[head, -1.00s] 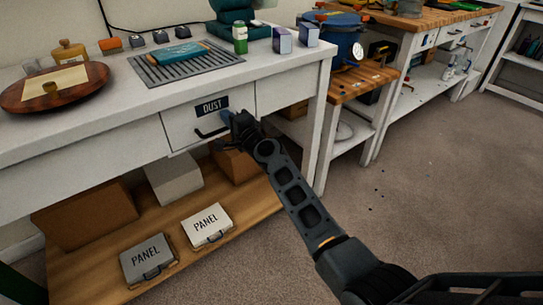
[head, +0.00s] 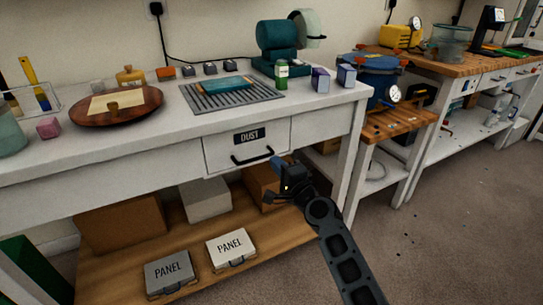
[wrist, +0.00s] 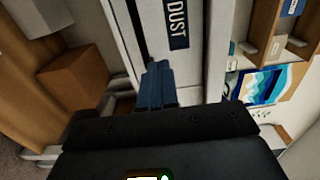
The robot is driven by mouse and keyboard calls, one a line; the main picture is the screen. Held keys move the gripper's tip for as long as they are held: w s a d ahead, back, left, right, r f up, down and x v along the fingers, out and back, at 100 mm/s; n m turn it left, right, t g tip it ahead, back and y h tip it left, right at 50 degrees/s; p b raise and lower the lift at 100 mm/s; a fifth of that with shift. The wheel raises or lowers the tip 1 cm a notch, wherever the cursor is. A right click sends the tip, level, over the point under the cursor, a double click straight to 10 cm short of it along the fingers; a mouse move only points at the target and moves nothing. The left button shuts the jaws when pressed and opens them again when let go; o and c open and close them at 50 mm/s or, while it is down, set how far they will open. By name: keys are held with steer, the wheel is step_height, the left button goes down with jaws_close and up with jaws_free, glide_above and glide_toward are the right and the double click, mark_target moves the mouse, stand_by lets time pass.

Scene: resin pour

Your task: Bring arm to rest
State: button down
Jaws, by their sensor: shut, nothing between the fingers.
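My gripper (head: 278,164) is in front of the white workbench, just below and right of the handle of the drawer (head: 221,151) labelled DUST. Its blue fingers are together with nothing between them. In the wrist view the shut fingers (wrist: 158,84) point toward the drawer front (wrist: 188,70). The drawer looks closed, and its dark handle (head: 252,158) is free of the fingers in the head view. My arm reaches up from the bottom right of the head view.
The benchtop holds a wooden round tray (head: 150,109), a grey slatted mat (head: 262,91) and a teal machine (head: 277,40). Two PANEL cases (head: 231,247) and cardboard boxes (head: 122,225) sit on the lower shelf. A blue pot (head: 370,75) stands on the side table. Open floor lies at right.

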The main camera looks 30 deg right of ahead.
steer(key=shift+s, duration=2.25)
steer(key=shift+s, duration=0.1)
steer(key=s+a+f+n+g+p, duration=0.1)
steer(key=s+n+p, duration=0.15)
steer(key=s, duration=0.75)
steer(key=s+a+f+n+h+p, duration=0.1)
steer(key=s+a+n, duration=0.15)
steer(key=s, duration=0.65)
steer(key=s+a+f+n+g+p, duration=0.1)
steer(key=s+f+n, duration=0.15)
steer(key=s, duration=0.75)
steer(key=s+a+r+n+p, duration=0.2)
steer(key=s+r+n, duration=0.3)
steer(key=s+r, duration=0.3)
steer(key=s+a+r+n+g+y+p, duration=0.1)
steer(key=s+a+r+n+p, duration=0.1)
steer(key=s+r+n, duration=0.3)
steer(key=s+r, duration=0.4)
steer(key=s, duration=0.4)
steer(key=shift+r, duration=0.25)
steer(key=shift+a+n, duration=0.1)
steer(key=shift+n, duration=0.15)
